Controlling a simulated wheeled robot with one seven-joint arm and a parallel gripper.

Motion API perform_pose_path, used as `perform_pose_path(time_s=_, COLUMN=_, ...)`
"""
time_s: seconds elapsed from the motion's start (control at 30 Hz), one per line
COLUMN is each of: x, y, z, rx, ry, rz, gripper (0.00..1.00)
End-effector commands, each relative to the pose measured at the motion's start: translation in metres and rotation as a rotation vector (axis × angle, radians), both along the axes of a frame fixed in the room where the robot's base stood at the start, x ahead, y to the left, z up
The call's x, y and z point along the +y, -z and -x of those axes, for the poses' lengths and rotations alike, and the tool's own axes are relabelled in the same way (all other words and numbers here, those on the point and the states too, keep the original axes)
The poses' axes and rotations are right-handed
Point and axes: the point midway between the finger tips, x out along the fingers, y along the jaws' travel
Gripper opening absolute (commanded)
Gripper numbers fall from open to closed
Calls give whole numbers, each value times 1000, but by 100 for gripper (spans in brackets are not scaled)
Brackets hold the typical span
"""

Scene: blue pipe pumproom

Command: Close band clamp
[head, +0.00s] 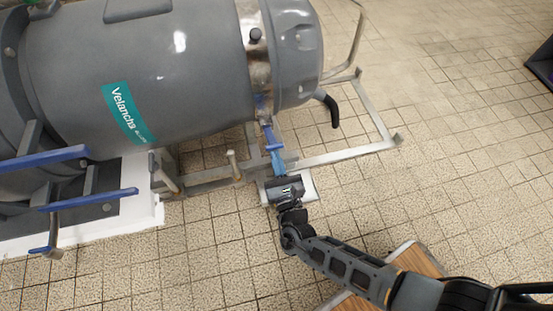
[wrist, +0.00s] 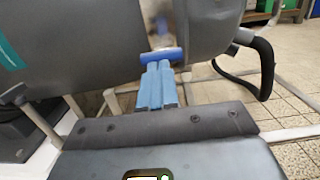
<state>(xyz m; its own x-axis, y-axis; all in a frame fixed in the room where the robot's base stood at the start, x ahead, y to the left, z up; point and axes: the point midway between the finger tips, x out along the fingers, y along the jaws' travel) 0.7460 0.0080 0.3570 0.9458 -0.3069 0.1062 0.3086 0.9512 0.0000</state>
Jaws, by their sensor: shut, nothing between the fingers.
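The band clamp (head: 258,62) is a metal band around the grey tank, between its body and its rounded end cap. Its dark blue handle (head: 268,135) hangs at the lower side of the band. In the wrist view the handle (wrist: 162,55) lies crosswise just beyond my fingertips. My gripper (head: 275,153) has light blue fingers, shut together and empty, just below the handle. The fingers also show in the wrist view (wrist: 157,68). I cannot tell whether the fingertips touch the handle. The far side of the band is hidden.
The grey tank (head: 190,75) stands on a metal frame (head: 350,155) that reaches out right of my gripper. A black hose (head: 331,108) hangs from the end cap. Blue levers (head: 90,199) stick out at left.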

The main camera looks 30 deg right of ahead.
Motion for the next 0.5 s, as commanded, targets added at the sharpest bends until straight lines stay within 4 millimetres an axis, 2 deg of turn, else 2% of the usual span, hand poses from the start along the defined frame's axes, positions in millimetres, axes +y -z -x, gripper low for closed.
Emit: perform_pose_path(time_s=0.5, x=-2, y=-36, z=-6, rx=191, ry=3, rz=-65, gripper=0)
